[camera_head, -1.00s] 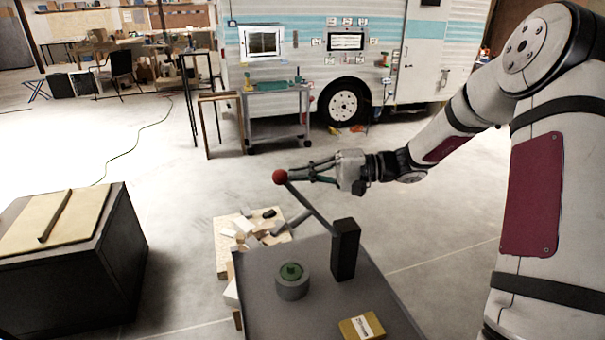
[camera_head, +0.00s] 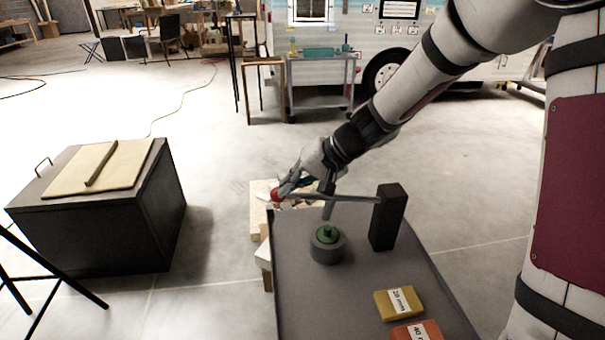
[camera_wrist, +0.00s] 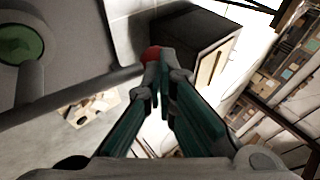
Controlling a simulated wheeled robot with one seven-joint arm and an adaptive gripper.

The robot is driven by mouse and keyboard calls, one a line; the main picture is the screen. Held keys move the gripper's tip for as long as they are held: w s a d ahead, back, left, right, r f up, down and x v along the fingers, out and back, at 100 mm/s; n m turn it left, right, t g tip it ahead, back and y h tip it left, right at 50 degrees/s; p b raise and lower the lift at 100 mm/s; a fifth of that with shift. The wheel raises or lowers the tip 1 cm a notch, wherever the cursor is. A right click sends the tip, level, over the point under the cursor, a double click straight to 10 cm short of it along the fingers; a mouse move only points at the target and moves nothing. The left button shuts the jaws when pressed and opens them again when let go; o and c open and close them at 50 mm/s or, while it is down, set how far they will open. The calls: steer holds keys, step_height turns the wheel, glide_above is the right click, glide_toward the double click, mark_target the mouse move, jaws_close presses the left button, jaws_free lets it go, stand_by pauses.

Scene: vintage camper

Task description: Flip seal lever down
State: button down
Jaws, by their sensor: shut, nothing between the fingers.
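The seal lever (camera_head: 350,198) is a grey bar with a red ball knob (camera_head: 275,195) at its left end. It runs about level from a dark upright post (camera_head: 385,218) on a grey bench top. A short rod hangs from the bar over a green piece (camera_head: 328,232) in a grey round holder (camera_head: 327,251); I cannot tell whether they touch. My gripper (camera_head: 284,190) is shut and empty, at the knob end of the lever. In the wrist view, its fingertips (camera_wrist: 160,62) lie against or over the red knob (camera_wrist: 151,53); exact contact is unclear.
A yellow labelled block (camera_head: 399,303) and an orange one (camera_head: 417,331) lie on the near part of the bench. A wooden bin with scraps (camera_head: 258,222) stands beyond its left edge. A black chest (camera_head: 105,230) stands left, with open floor between.

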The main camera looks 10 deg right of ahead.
steer(key=shift+h, duration=0.5)
steer(key=f+b, duration=0.2)
steer(key=a+f+b, duration=0.1)
steer(key=f+b, duration=0.1)
steer(key=f, duration=0.1)
steer(key=shift+s+a+f, duration=0.1)
steer(key=shift+a+f, duration=0.05)
steer(key=shift+f, duration=0.1)
